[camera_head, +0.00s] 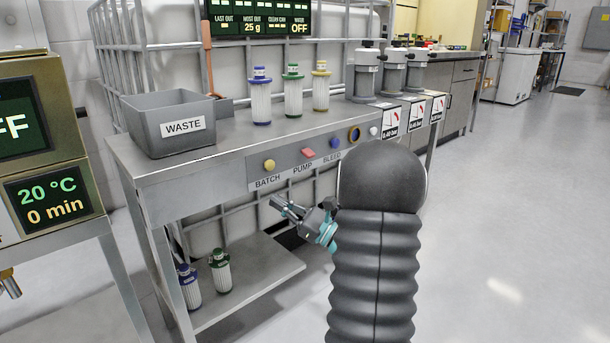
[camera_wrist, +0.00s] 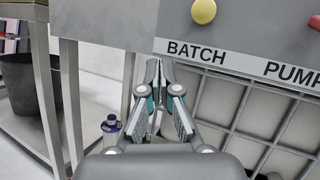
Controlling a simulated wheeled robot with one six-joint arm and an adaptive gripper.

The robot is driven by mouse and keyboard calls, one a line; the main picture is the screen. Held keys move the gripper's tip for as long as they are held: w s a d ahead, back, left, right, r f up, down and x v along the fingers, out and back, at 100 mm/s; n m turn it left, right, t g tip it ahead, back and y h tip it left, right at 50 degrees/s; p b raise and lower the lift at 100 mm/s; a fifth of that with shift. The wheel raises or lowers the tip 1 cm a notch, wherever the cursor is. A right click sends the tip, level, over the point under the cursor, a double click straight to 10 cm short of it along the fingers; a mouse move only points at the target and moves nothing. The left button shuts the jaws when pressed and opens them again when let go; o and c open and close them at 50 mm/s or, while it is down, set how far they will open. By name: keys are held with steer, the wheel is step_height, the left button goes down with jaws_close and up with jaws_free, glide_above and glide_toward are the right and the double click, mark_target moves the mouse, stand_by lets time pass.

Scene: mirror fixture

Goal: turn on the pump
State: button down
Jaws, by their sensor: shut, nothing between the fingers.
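The pump control is a red button or switch (camera_head: 308,154) above the PUMP label on the front panel of the steel bench. In the wrist view it shows only as a red edge (camera_wrist: 315,22) at the upper right. A yellow BATCH knob (camera_head: 269,165) sits to its left, and it also shows in the wrist view (camera_wrist: 204,11). A blue BLEED button (camera_head: 335,143) sits to its right. My gripper (camera_head: 276,201) is shut and empty, below the BATCH label and in front of the bench. In the wrist view my gripper (camera_wrist: 157,66) is left of the BATCH label.
A grey WASTE bin (camera_head: 167,140) and several filter cartridges (camera_head: 292,92) stand on the bench top. Two more cartridges (camera_head: 220,270) stand on the lower shelf (camera_head: 262,272). Floor to the right is clear.

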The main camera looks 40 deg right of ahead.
mark_target(302, 169)
steer(key=s+d+f+m+t+h, duration=0.1)
steer(key=d+f+m+t+h, duration=0.1)
steer(key=d, duration=0.5)
steer(key=s+d+f+m+t+h, duration=0.2)
steer(key=d+m+t+h, duration=0.1)
steer(key=d+m+h, duration=0.2)
steer(key=shift+d+f+m+h+b, duration=0.35)
steer(key=shift+d+h+b, duration=0.1)
steer(key=shift+d+h, duration=0.6)
steer(key=shift+w, duration=0.15)
steer(key=shift+y, duration=0.25)
steer(key=x, duration=1)
steer(key=shift+r, duration=0.15)
steer(key=shift+s+r, duration=0.3)
steer(key=shift+r, duration=0.3)
steer(key=shift+s+r, duration=0.25)
steer(key=shift+r, duration=0.35)
steer(key=shift+s+r, duration=0.2)
steer(key=shift+r, duration=0.4)
steer(key=shift+d, duration=0.1)
steer(key=shift+s+r+g+p, duration=0.15)
steer(key=shift+r+g+p, duration=0.05)
steer(key=shift+g+p, duration=0.6)
